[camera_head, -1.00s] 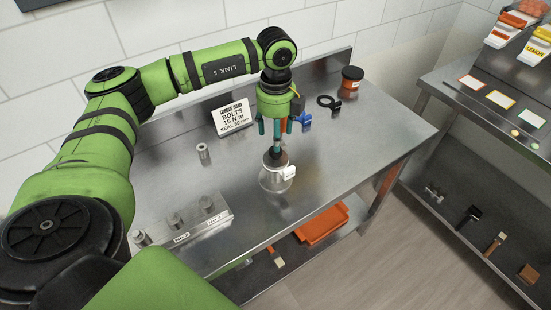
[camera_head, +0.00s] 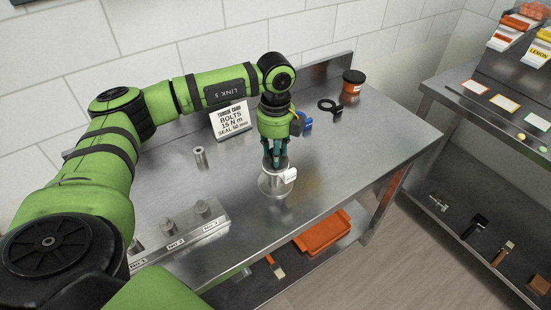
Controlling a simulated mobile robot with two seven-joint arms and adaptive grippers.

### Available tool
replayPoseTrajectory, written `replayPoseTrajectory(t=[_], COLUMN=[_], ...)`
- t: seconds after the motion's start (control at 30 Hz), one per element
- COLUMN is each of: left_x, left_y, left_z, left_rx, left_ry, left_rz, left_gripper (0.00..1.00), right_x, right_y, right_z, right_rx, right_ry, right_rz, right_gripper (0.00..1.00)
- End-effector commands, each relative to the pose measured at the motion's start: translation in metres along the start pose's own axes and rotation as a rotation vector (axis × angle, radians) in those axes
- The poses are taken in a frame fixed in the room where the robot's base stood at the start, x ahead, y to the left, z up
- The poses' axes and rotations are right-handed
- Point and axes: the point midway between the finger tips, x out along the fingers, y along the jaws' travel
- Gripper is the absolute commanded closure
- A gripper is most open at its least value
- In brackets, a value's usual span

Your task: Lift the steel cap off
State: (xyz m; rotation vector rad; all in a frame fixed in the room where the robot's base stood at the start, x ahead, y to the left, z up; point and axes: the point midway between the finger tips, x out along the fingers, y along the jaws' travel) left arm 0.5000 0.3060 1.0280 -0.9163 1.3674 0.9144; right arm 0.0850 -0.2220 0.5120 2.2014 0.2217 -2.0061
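A steel round piece (camera_head: 276,187) with a wide flange-like base and a white tag (camera_head: 290,175) stands near the front edge of the steel bench; I take it to be the steel cap. My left gripper (camera_head: 276,163) points straight down over it. Its teal fingers are down at the top of the piece, one on each side, and hide the dark top. Whether they grip it or only surround it, I cannot tell. The piece looks upright and on the bench. My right gripper is not in view.
A torque card (camera_head: 230,119) stands behind left, near a small steel cylinder (camera_head: 199,155). A numbered block (camera_head: 180,238) lies front left. A blue item (camera_head: 306,124), a black ring tool (camera_head: 330,106) and an orange-brown jar (camera_head: 353,82) are behind right. The bench's right side is clear.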

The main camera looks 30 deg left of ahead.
Motion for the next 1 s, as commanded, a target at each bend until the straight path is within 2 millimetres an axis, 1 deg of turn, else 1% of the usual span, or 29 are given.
replayPoseTrajectory(t=[0.23,0.6,0.9,1.0], left_x=[-0.001,-0.016,-0.016,-0.019], left_y=[0.000,0.000,0.000,0.000], left_z=[0.000,-0.001,0.000,0.000], left_rx=[0.000,0.001,0.001,0.001], left_ry=[0.001,0.001,0.001,0.001], left_rz=[0.002,0.001,0.001,0.000], left_gripper=[1.00,1.00,1.00,1.00], right_x=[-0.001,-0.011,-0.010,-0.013], right_y=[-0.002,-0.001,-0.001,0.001], right_z=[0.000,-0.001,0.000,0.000], right_rx=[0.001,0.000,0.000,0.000], right_ry=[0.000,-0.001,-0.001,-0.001], right_rz=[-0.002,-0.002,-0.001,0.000], right_gripper=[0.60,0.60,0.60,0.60])
